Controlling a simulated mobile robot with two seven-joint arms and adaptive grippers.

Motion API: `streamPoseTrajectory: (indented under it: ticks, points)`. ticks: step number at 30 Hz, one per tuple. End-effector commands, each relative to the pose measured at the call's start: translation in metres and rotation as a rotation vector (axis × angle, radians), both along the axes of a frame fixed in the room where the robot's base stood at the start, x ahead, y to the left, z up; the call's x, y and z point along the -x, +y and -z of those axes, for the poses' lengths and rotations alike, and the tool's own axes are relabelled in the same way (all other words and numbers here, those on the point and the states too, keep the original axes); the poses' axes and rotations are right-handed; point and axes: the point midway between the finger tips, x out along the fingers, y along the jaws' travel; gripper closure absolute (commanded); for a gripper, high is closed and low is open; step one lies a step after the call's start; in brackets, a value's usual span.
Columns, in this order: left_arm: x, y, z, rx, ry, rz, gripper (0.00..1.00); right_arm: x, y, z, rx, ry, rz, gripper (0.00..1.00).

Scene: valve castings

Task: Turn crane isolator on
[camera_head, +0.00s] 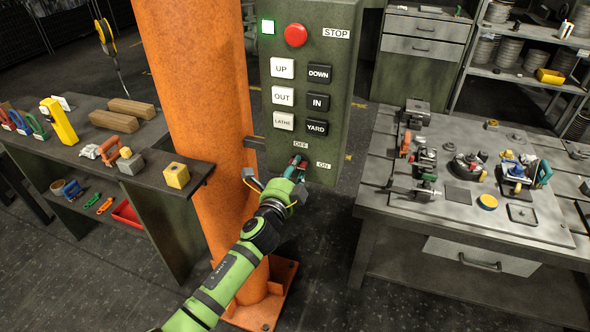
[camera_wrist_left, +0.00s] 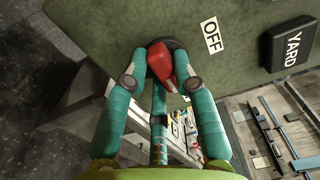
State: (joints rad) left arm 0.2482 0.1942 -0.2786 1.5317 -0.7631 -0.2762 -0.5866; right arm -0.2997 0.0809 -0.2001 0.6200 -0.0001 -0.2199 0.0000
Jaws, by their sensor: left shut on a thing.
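The crane isolator is a red knob (camera_head: 297,160) low on the green control panel, below the OFF label (camera_head: 300,145) and left of the ON label (camera_head: 323,165). In the wrist view the red knob (camera_wrist_left: 162,64) sits on a dark round base, with a white mark at its lower end and the OFF label (camera_wrist_left: 211,36) to its right. The ON label is not visible there. My left gripper (camera_head: 294,170) is at the panel, its teal fingers (camera_wrist_left: 160,82) closed around the knob. They partly hide it in the head view. My right gripper is not in view.
An orange column (camera_head: 190,110) stands left of the panel. A steel workbench (camera_head: 380,205) with castings is at right.

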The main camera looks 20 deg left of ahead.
Motion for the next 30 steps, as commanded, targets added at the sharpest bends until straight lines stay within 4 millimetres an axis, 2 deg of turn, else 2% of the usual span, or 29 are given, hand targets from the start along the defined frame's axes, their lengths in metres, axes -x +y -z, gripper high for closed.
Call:
streamPoseTrajectory:
  ticks: [2,3,4,5,17,23,30]
  points:
    - [0.000,0.001,0.000,-0.005,-0.001,-0.001,1.00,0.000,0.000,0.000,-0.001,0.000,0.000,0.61]
    - [0.000,0.001,0.000,-0.005,-0.001,-0.001,0.65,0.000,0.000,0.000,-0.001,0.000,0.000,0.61]
    - [0.000,0.001,0.000,-0.005,-0.001,-0.001,0.53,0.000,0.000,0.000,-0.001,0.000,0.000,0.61]
    - [0.000,0.001,0.000,-0.004,-0.001,-0.001,0.48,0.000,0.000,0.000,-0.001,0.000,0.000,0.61]
    - [0.004,0.001,0.001,-0.002,0.001,-0.001,0.48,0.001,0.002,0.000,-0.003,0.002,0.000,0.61]
    - [0.034,0.001,0.001,-0.004,0.001,0.001,0.48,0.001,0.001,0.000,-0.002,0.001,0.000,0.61]
    - [0.086,0.003,0.001,-0.002,0.002,0.000,0.48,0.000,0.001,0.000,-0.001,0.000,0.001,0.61]
